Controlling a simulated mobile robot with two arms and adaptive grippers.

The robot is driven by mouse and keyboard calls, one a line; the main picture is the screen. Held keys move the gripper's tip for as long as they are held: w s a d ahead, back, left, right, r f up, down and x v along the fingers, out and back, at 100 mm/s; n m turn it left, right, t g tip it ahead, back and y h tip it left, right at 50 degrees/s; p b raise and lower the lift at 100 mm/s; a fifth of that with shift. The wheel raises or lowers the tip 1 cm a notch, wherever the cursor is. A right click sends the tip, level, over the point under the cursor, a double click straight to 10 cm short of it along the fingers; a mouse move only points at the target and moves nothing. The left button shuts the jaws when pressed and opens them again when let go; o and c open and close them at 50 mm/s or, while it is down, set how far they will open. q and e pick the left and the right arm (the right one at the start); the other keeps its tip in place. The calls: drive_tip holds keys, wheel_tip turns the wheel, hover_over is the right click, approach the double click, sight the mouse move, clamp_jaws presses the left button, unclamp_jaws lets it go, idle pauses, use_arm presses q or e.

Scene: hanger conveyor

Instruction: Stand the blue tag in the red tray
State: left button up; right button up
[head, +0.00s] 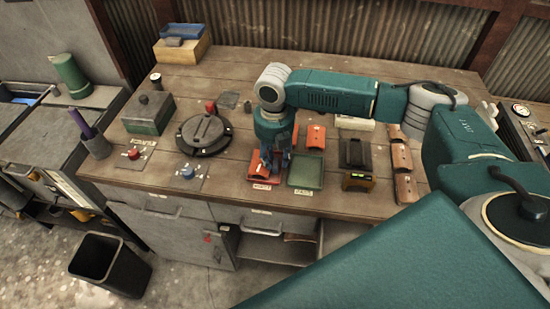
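The red tray (258,179) lies near the front edge of the table, with a small label before it. My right gripper (270,165) points down right over the red tray and hides much of it. A bluish shape shows among the fingers; I cannot tell whether it is the blue tag or part of the gripper. I cannot make out whether the fingers are open or shut. The blue tag is not clearly seen elsewhere. My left gripper is not in view.
A green tray (306,171) lies just right of the red tray. An orange-red block (316,137) stands behind it. A black and yellow device (357,166) is further right. A round dark turntable (204,133) and a green box (148,113) stand left. The table's back middle is clear.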

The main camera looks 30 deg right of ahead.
drive_tip(key=shift+s+f+g, duration=0.15)
drive_tip(key=shift+f, duration=0.35)
drive_tip(key=shift+s+f+g, duration=0.15)
drive_tip(key=shift+f, duration=0.35)
drive_tip(key=shift+r, duration=0.1)
wheel_tip(320, 180, up, 13)
drive_tip(key=b, duration=0.3)
drive_tip(key=shift+w+r, duration=0.2)
drive_tip(key=shift+w, duration=0.15)
